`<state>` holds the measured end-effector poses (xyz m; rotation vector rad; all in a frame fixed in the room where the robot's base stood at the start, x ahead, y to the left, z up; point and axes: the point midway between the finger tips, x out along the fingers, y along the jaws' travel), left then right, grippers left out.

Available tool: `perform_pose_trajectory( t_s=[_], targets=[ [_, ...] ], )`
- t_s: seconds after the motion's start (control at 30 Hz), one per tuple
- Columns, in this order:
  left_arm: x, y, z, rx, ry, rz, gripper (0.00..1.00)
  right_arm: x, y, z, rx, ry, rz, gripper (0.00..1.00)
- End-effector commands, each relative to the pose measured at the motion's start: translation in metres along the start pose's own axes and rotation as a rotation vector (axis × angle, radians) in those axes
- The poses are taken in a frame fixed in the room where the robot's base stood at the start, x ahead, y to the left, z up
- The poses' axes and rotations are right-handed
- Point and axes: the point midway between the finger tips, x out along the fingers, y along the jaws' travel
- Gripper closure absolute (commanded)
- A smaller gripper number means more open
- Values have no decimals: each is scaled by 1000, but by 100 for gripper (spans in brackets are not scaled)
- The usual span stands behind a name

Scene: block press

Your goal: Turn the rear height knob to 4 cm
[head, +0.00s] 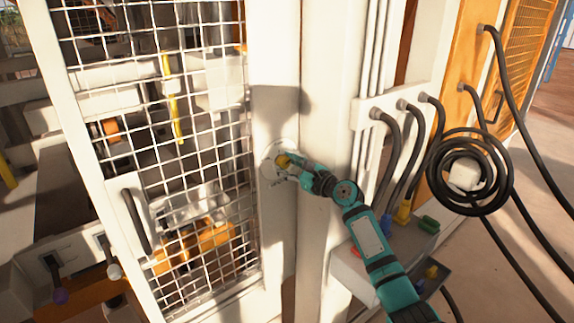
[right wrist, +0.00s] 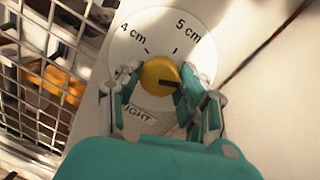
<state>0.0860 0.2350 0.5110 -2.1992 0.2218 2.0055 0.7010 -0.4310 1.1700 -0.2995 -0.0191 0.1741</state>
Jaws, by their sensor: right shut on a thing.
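The yellow height knob (head: 283,160) sits on a round white dial on the cream post right of the mesh door. In the right wrist view the knob (right wrist: 160,76) lies between the two fingers of my right gripper (right wrist: 162,84), which is shut on it. The dial (right wrist: 128,42) reads "4 cm" at upper left and "5 cm" at upper right, each with a tick. The knob's dark pointer line points to the right in that view, past the 5 cm tick. The lettering "IGHT" shows below, partly hidden by a finger. My left gripper is not in view.
The mesh door (head: 190,90) with its dark handle (head: 135,221) stands left of the post. Black hoses and a coiled hose (head: 468,150) hang at the right. A tray with coloured parts, including a green one (head: 429,224), is near my right arm.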

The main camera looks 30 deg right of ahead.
Motion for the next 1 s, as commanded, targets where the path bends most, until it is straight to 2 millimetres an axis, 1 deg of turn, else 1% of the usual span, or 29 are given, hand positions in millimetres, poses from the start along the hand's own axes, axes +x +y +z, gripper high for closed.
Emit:
perform_pose_trajectory(
  t_s=[0.27,1.0],
  targets=[
    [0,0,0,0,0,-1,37,0,0,0,-206,20,5,93],
    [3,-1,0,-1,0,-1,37,0,1,1,-906,86,21,93]
  ],
)
